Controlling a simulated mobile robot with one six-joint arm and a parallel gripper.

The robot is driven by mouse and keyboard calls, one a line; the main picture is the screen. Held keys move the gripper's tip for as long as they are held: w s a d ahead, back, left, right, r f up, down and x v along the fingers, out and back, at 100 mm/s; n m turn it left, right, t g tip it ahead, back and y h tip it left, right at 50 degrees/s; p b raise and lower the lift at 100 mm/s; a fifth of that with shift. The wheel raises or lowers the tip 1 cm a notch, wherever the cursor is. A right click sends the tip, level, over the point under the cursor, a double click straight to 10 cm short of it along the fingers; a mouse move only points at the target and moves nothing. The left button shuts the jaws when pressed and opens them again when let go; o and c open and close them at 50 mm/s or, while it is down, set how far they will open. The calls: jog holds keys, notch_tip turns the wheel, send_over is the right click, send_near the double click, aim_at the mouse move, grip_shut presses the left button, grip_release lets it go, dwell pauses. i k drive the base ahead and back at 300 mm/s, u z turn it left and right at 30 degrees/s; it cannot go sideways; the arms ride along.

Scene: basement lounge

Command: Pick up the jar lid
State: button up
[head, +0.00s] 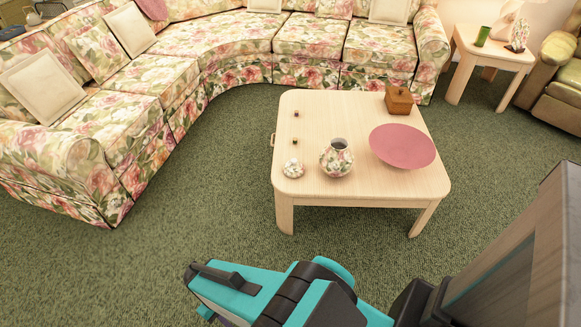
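The jar lid (293,168) is a small round floral piece. It lies on the front left part of the low wooden coffee table (358,112). The matching floral jar (336,160) stands upright just to its right, with its dark mouth uncovered. My gripper (203,292), teal and black, is at the bottom of the head view, in front of the table and apart from the lid. Its fingertips are partly hidden, so I cannot tell whether it is open or shut.
A wide pink bowl (403,146) and a brown wooden box (399,99) stand on the table's right side. Two small dark cubes lie at its left. A floral sectional sofa (235,32) curves behind. Green carpet (215,190) is clear left of and before the table.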

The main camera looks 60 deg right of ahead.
aim_at(293, 168)
jog(key=u, duration=0.05)
jog(key=i, duration=0.9)
jog(key=z, duration=0.05)
